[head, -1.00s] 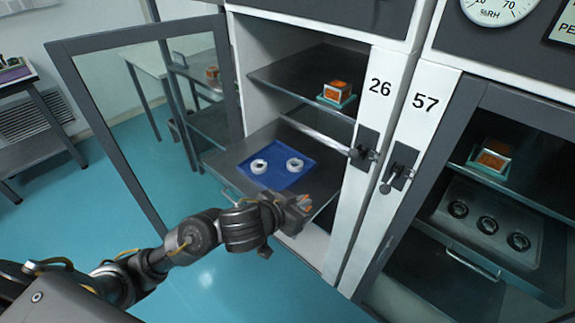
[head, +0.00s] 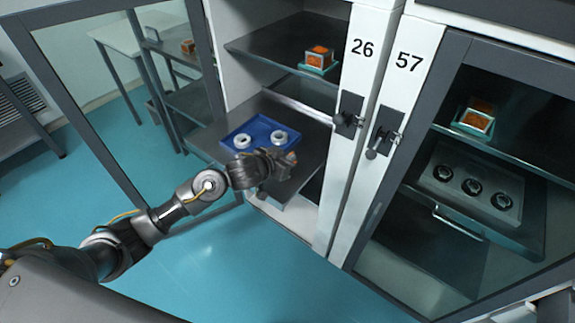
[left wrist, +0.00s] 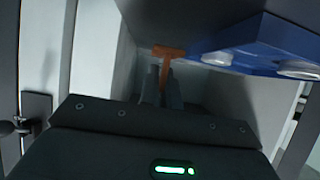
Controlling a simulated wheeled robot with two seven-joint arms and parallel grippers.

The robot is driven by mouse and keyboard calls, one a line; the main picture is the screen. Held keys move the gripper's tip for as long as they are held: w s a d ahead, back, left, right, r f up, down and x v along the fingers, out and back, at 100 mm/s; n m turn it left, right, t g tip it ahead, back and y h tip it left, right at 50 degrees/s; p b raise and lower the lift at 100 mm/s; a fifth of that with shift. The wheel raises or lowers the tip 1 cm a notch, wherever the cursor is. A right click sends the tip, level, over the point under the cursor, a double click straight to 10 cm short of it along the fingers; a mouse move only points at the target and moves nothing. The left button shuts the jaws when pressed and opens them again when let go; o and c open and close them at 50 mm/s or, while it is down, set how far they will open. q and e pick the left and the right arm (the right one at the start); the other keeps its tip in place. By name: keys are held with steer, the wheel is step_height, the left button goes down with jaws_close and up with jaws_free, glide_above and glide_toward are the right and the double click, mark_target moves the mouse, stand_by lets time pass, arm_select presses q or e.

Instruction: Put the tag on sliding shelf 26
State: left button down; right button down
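Sliding shelf 26 (head: 308,150) is a dark shelf pulled out of the open cabinet marked 26. A blue tray (head: 262,147) with two white rings lies on it, and the tray also shows at the upper right of the left wrist view (left wrist: 225,58). My left gripper (head: 286,160) is at the shelf's front part, just right of and nearer than the tray. In the left wrist view its fingers (left wrist: 161,84) are closed around the stem of an orange T-shaped tag (left wrist: 168,52). My right gripper is out of view.
The open glass door (head: 120,100) stands left of the shelf. The upper shelf (head: 265,48) holds an orange block on a teal base (head: 319,58). Cabinet 57 (head: 408,62) is closed at right, with black rings inside. Door handles (head: 349,118) stick out between the cabinets.

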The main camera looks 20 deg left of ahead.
arm_select(q)
steer(key=shift+w+a+f, duration=0.1)
steer(key=shift+w+f, duration=0.1)
steer(key=shift+f, duration=1.55)
steer(key=shift+f, duration=0.15)
steer(key=c, duration=1.6)
jaws_free()
steer(key=shift+s+r, duration=0.1)
steer(key=shift+r, duration=0.1)
steer(key=v, duration=1.1)
steer(key=shift+s+a+r+p, duration=0.1)
steer(key=shift+s+a+p, duration=0.05)
steer(key=shift+s+p, duration=0.2)
